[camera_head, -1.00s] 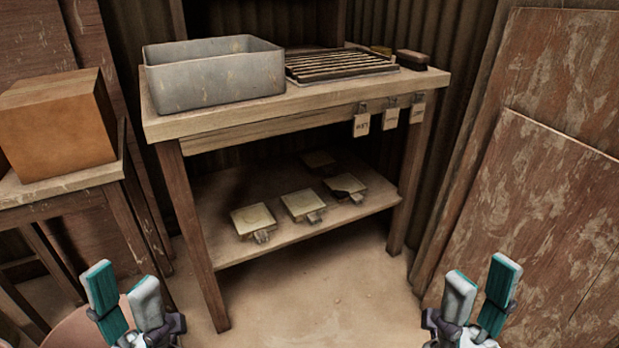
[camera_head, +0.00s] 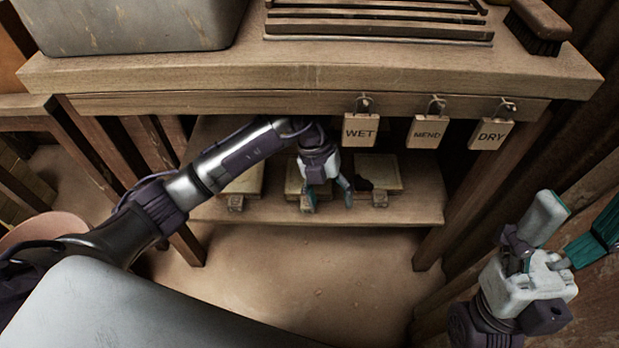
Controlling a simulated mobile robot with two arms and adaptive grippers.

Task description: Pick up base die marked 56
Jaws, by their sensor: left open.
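Several square pale dies with small front blocks sit on the lower shelf (camera_head: 420,212). The left die (camera_head: 245,181) is partly behind my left arm. The middle die (camera_head: 292,180) is partly covered by my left gripper. The right die (camera_head: 388,170) has a dark chipped corner. No number is readable on any of them, so I cannot tell which is 56. My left gripper (camera_head: 330,199) reaches under the table top, open and empty, in front of the middle die. Whether it touches the die is unclear. My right gripper (camera_head: 572,226) is open and empty at the right.
The table top (camera_head: 330,78) overhangs the shelf. Tags reading WET (camera_head: 360,130), MEND (camera_head: 423,132) and DRY (camera_head: 492,134) hang from its front edge. A metal tub (camera_head: 130,25), slatted rack (camera_head: 380,28) and brush (camera_head: 538,25) stand on top. The floor in front is clear.

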